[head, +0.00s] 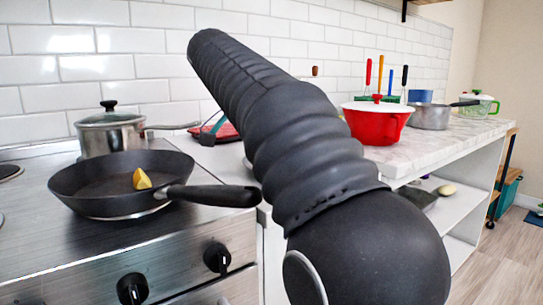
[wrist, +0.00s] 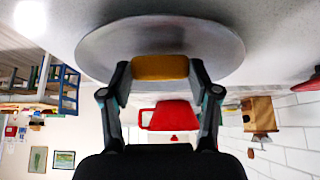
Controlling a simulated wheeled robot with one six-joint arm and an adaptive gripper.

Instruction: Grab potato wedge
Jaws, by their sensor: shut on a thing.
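A yellow-orange potato wedge (head: 142,180) lies inside the dark frying pan (head: 80,187) on the stove at left in the head view. My gripper (wrist: 160,72) shows in the wrist view, its two fingers closed on the sides of a mustard-brown block-like piece (wrist: 160,67). A round grey disc (wrist: 110,48) lies right behind this piece. I cannot tell whether the two are joined, or what the piece is. In the head view my arm hides the gripper and what it holds.
A steel pot (head: 110,135) with a lid stands behind the pan. The pan handle (head: 215,195) points right. A red pot (head: 375,122) and a grey saucepan (head: 430,115) stand on the marble counter (head: 425,148) at right. The tiled wall bounds the back.

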